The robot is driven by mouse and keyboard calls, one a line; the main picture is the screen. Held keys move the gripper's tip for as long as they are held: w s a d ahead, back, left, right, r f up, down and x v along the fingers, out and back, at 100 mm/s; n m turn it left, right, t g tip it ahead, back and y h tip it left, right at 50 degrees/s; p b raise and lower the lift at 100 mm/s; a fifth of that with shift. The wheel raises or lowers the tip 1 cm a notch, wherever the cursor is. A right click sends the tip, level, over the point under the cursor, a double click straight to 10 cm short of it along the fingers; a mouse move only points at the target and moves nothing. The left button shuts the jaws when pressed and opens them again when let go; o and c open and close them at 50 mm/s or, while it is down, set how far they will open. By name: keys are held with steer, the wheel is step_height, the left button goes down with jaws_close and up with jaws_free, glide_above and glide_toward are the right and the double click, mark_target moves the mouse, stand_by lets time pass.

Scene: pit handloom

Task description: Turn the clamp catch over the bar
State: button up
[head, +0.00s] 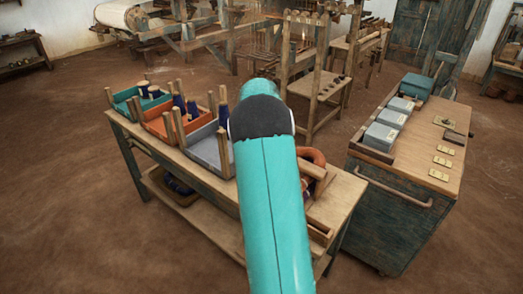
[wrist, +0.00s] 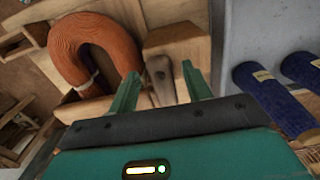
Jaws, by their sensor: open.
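The clamp catch (wrist: 162,82) shows in the wrist view as a short, darker wooden lever with a round pivot, set against a pale wooden block (wrist: 178,40). My gripper (wrist: 160,73) is open, with one green fingertip on each side of the catch. I cannot tell whether either finger touches it. An orange-brown yarn hank (wrist: 92,40), tied with a pale band, loops beside it on the left. I cannot clearly pick out the bar; wood shows around the hank. In the head view my arm hides the gripper and catch, and only part of the hank (head: 314,157) shows.
The wooden bench (head: 345,200) carries teal, orange and grey trays (head: 208,150) with upright posts and dark blue spools. In the wrist view, blue spools (wrist: 275,100) lie close right of my gripper.

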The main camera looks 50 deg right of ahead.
step_height(320, 180, up, 13)
steer(key=shift+r, duration=0.2)
steer(key=shift+a, duration=0.1)
stand_by(0.5)
steer(key=s+a+r+n+t, duration=0.15)
steer(key=a+r+n, duration=0.25)
steer(key=a, duration=0.8)
steer(key=s+a+r+n+t, duration=0.1)
steer(key=s+a+r+n, duration=0.3)
steer(key=a, duration=0.8)
steer(key=s+a+f+n+t, duration=0.1)
steer(key=s+a+f+n, duration=0.1)
steer(key=s+a+n, duration=0.2)
steer(key=s+a+f+n+t, duration=0.2)
steer(key=s+a+n, duration=0.3)
steer(key=s+a, duration=0.6)
steer(key=a+f, duration=0.1)
steer(key=a, duration=0.3)
steer(key=shift+s+f, duration=0.2)
steer(key=shift+f, duration=0.1)
steer(key=shift+a, duration=0.1)
